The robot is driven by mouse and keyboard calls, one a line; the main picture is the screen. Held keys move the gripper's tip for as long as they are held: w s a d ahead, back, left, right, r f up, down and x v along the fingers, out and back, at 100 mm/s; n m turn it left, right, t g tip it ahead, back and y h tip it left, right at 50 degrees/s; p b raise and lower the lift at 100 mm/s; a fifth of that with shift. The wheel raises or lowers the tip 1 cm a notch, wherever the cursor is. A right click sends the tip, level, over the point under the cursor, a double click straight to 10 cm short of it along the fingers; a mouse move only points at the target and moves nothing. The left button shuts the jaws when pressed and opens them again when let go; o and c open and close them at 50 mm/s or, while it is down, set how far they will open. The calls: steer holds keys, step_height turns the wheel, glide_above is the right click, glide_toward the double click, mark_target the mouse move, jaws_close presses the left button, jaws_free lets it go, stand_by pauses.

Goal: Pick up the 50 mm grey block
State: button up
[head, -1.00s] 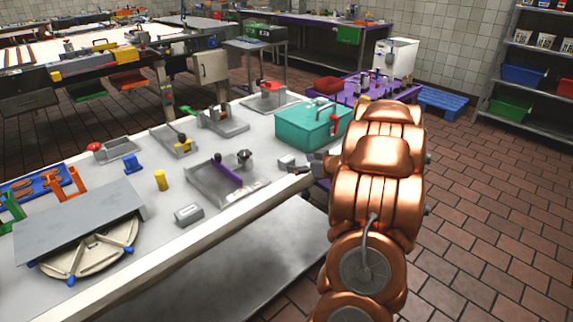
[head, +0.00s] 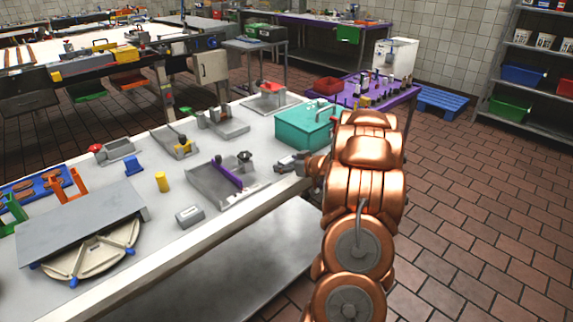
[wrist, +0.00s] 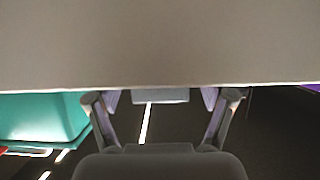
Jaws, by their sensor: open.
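A small grey block-like item (head: 189,215) lies on the light work table (head: 240,228) near its front edge. I cannot tell its size. My gripper (head: 283,164) is over the table's right part, beside the teal box and to the right of the grey item, well apart from it. In the wrist view my gripper (wrist: 160,98) has its two fingers spread apart. A small grey rectangular shape shows between them, partly cut off by a broad grey surface; I cannot tell what it is or whether it touches the fingers.
A grey tray with a purple bar (head: 212,188) stands between my gripper and the grey item. A teal box (head: 300,128) stands behind my gripper. A yellow cylinder (head: 162,182) and a blue piece (head: 134,166) stand farther left.

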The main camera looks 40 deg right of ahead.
steer(key=c, duration=1.3)
steer(key=shift+o, duration=0.2)
steer(key=shift+r, duration=0.1)
